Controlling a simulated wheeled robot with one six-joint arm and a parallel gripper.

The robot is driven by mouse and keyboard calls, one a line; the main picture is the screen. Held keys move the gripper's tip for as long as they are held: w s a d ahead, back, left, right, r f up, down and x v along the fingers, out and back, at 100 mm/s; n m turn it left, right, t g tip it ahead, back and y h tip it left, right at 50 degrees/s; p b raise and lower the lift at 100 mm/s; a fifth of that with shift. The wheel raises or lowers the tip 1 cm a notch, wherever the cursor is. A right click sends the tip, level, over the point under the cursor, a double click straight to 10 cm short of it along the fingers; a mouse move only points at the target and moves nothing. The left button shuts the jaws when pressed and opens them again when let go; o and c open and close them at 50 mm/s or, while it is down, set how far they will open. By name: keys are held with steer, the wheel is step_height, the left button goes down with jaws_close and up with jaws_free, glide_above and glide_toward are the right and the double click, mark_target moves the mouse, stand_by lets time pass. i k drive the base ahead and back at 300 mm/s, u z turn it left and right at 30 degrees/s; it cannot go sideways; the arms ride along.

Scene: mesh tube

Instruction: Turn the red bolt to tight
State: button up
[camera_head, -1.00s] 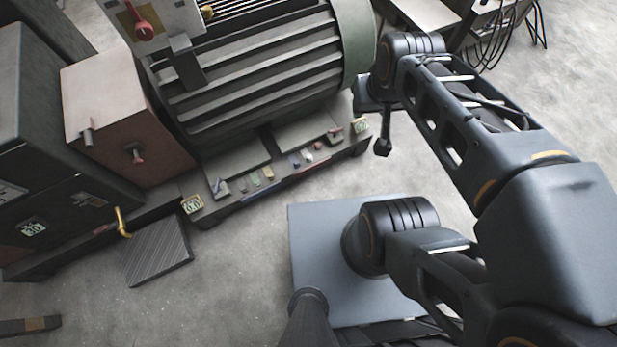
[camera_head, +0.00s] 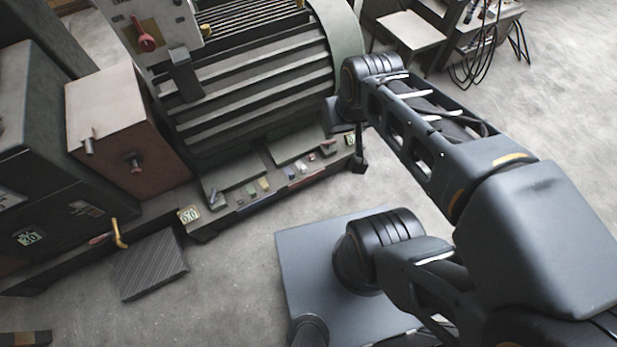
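Several red parts show, and I cannot tell which one is the bolt. A large red knob (camera_head: 145,38) sits on the pale upright panel of the big ribbed machine, at upper left. Small red pieces (camera_head: 312,157) lie or sit along the machine's base edge. My gripper (camera_head: 359,161) hangs at the far end of my arm, in front of the right end of that base. It is small and dark, and whether its fingers are open or shut is unclear. No contact with a red part is visible.
The ribbed machine (camera_head: 255,70) fills the upper middle. The brown box (camera_head: 125,125) and dark cabinets (camera_head: 60,160) stand left. A yellow-handled lever (camera_head: 119,233) rises beside a ribbed floor plate (camera_head: 150,265). A small table (camera_head: 410,30) stands upper right. Open floor lies on the right.

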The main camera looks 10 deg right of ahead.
mark_target(328, 144)
steer(key=z, duration=0.35)
steer(key=k, duration=0.6)
steer(key=z, duration=0.3)
steer(key=i, duration=1.6)
steer(key=u, duration=0.95)
